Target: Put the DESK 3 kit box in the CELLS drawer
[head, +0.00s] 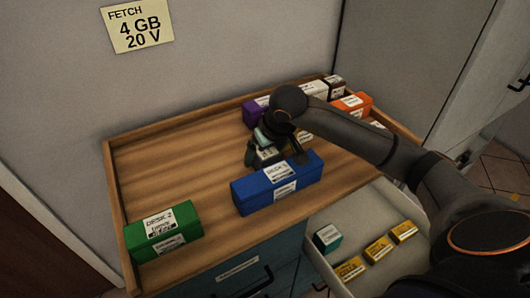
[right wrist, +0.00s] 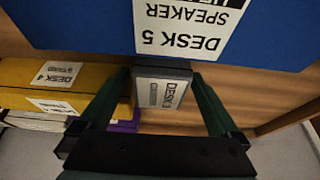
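The DESK 3 kit box (right wrist: 160,92) is a small dark box with a pale label, on the wooden top beside a blue box. In the head view it (head: 268,155) shows under my right gripper, partly covered. My right gripper (head: 275,153) is low over it, with one finger on each side. In the right wrist view, the spread green fingers (right wrist: 162,80) flank the box; whether they touch it cannot be told. An open pale drawer (head: 365,215) holds several yellow boxes and a teal one; I see no readable CELLS label. My left gripper is not in view.
The blue DESK 5 box (head: 278,186) stands close in front. A green DESK 2 box (head: 163,230) is at the front left. Purple (head: 254,110), orange (head: 352,104) and other boxes stand at the back right. The wooden top's left side (head: 170,165) is clear, with a raised rim.

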